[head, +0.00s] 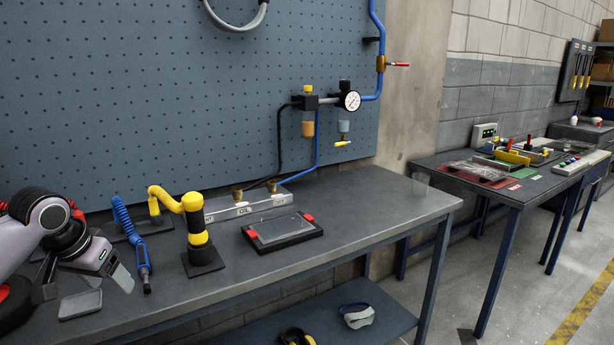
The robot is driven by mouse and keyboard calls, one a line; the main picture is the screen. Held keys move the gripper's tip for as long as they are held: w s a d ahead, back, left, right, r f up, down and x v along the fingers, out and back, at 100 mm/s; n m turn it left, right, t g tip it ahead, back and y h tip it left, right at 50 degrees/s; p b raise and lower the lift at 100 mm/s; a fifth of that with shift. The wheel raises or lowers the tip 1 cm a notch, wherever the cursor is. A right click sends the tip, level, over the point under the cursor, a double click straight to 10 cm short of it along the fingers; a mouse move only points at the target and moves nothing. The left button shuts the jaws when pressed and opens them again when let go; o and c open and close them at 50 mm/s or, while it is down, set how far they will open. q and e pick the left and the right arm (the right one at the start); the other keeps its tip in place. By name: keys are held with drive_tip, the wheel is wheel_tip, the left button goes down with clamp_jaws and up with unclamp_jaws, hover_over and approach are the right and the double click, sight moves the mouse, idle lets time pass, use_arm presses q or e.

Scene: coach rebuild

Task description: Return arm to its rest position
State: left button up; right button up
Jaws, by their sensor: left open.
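My left arm comes in from the left edge of the head view, above the left end of the dark workbench (340,218). Its left gripper (113,277) points down and to the right. The gripper is open, and I see nothing held between its fingers. It is near a small flat grey plate (80,304) on the bench; I cannot tell whether it touches anything. My right gripper is not in view.
Close to the gripper are a blue coiled hose tool (130,235) and a yellow-black jointed stand (199,240). A black tray with red clips (283,232) lies further right. A pegboard (200,90) rises behind. The bench's right end is clear.

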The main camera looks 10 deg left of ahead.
use_arm(q)
drive_tip(key=s+d+f+m+t+h, duration=0.1)
drive_tip(key=s+d+f, duration=0.1)
drive_tip(key=d+f, duration=0.65)
drive_tip(key=s+d+f+m+t+h, duration=0.1)
drive_tip(key=d+f, duration=0.5)
drive_tip(key=f, duration=0.6)
drive_tip(key=s+d+f+t, duration=0.2)
drive_tip(key=s+d+f, duration=0.2)
drive_tip(key=s, duration=0.5)
drive_tip(key=s+d+f+t, duration=0.2)
drive_tip(key=s+d+f, duration=0.2)
drive_tip(key=s, duration=0.4)
drive_tip(key=shift+s+d+m, duration=0.35)
drive_tip(key=shift+d+m, duration=0.05)
drive_tip(key=shift+d, duration=0.5)
